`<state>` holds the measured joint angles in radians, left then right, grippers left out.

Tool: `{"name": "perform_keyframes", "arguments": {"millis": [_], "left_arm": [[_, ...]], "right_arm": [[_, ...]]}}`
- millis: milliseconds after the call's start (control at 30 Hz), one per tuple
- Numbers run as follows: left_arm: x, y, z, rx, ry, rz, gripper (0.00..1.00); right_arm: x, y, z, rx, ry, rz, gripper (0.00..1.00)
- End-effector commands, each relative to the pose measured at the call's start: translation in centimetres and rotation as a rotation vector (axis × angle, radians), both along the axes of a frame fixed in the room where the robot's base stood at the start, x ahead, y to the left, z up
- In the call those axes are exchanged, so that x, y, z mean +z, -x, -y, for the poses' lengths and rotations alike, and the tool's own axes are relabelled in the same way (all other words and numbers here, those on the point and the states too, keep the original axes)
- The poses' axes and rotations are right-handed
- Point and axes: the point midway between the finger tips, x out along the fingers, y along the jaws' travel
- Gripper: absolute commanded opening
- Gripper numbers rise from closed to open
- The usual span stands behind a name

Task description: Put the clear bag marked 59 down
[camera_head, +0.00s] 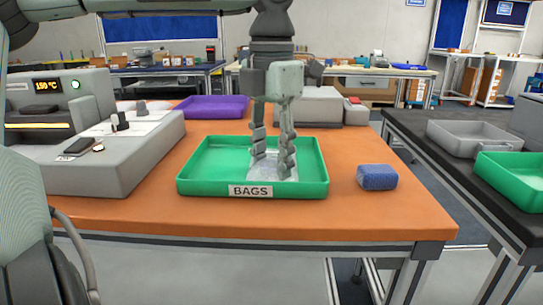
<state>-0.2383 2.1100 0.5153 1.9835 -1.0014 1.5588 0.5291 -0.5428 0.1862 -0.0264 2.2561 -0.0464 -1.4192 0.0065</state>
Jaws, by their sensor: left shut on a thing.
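My left gripper (273,168) points straight down into the green tray labelled BAGS (195,183). It is shut on a clear bag (268,172), which shows as a pale, see-through patch between and around the fingers, low inside the tray. I cannot read any number on the bag, and the fingers hide part of it. I cannot tell whether the bag touches the tray floor. My right gripper is not in view.
A blue block-like item (377,177) lies right of the tray on the orange table (400,215). A grey machine (110,155) stands left. A purple tray (212,107) is behind. A dark table at right holds a grey tray (470,137) and a green tray (512,172).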

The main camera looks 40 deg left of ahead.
Motion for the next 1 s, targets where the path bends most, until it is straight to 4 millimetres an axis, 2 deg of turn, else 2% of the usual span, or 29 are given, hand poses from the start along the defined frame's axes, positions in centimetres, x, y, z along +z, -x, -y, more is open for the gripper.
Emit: {"name": "perform_keyframes", "arguments": {"millis": [67,100,267,533,667,767,1000], "left_arm": [[-0.2,0.0,0.0,0.000,0.000,0.000,0.09],[-0.2,0.0,0.0,0.000,0.000,0.000,0.40],[-0.2,0.0,0.0,0.000,0.000,0.000,0.60],[-0.1,0.0,0.0,0.000,0.000,0.000,0.60],[0.5,0.0,0.0,0.001,-0.001,0.001,0.60],[2.1,-0.1,0.0,0.003,-0.002,0.003,0.60],[7.4,-0.1,0.0,0.002,-0.003,0.003,0.60]], "right_arm": [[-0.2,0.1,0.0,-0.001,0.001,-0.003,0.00],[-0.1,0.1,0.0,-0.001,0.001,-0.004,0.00],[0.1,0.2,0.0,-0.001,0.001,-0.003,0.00],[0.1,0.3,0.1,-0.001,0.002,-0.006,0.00],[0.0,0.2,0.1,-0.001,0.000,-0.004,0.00],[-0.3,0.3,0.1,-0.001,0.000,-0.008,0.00],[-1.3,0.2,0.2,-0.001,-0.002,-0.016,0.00]]}}
